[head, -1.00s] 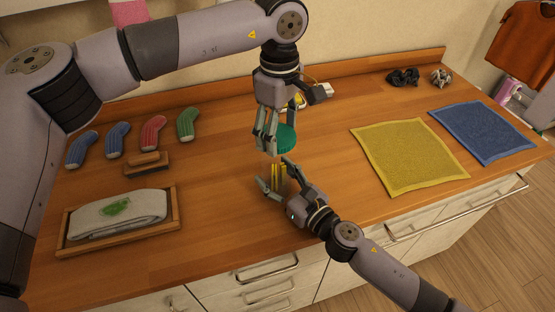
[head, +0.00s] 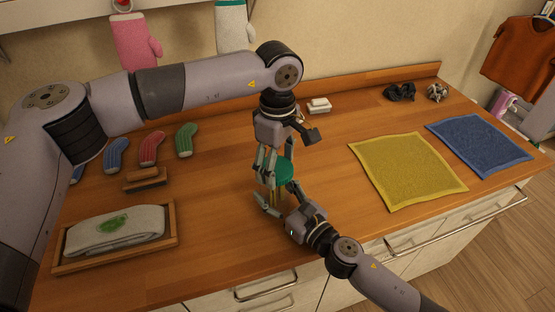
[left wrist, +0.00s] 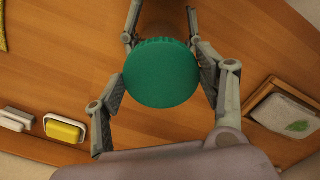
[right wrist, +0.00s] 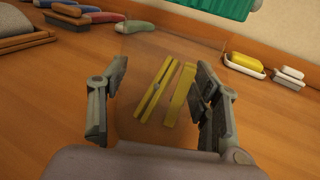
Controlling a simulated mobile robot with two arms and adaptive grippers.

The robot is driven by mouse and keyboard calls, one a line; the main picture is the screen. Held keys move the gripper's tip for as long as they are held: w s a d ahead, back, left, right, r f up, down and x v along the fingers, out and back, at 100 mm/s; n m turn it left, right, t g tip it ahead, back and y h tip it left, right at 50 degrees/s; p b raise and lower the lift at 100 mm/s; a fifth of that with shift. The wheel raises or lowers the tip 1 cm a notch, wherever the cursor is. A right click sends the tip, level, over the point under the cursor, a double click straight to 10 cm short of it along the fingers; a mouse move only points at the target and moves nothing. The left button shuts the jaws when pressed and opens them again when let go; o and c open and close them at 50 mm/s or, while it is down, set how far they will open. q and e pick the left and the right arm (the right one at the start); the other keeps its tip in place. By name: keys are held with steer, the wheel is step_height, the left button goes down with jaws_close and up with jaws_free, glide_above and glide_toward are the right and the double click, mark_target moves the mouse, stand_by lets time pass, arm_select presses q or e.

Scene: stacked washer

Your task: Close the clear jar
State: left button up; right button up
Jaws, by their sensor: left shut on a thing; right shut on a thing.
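The green round lid (head: 284,173) is held in my left gripper (head: 270,176). It also shows face-on between the left fingers in the left wrist view (left wrist: 162,73). The clear jar (right wrist: 150,85) stands on the counter with yellow clothespin-like pieces inside. Its see-through walls are hard to make out. My right gripper (right wrist: 160,105) is shut on the jar, one finger on each side. In the right wrist view the lid (right wrist: 215,7) is at the top edge, above the jar and apart from it. In the head view my left gripper partly hides the jar.
A wooden tray with a folded towel (head: 115,232) and a brush (head: 146,179) lie left, with several socks behind. Yellow (head: 405,170) and blue (head: 480,145) cloths lie right. A soap dish (right wrist: 246,64) stands behind the jar. The counter between jar and tray is clear.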

arm_select(q)
steer(key=shift+f, duration=0.5)
steer(key=shift+f, duration=0.55)
steer(key=m, duration=0.5)
steer(key=shift+a, duration=0.1)
steer(key=m, duration=0.4)
steer(key=shift+s+a, duration=0.1)
steer(key=m, duration=0.6)
steer(key=shift+a+m, duration=0.2)
steer(key=shift+m, duration=0.1)
steer(key=m, duration=0.4)
steer(key=shift+a, duration=0.1)
steer(key=m, duration=0.3)
steer(key=shift+w, duration=0.2)
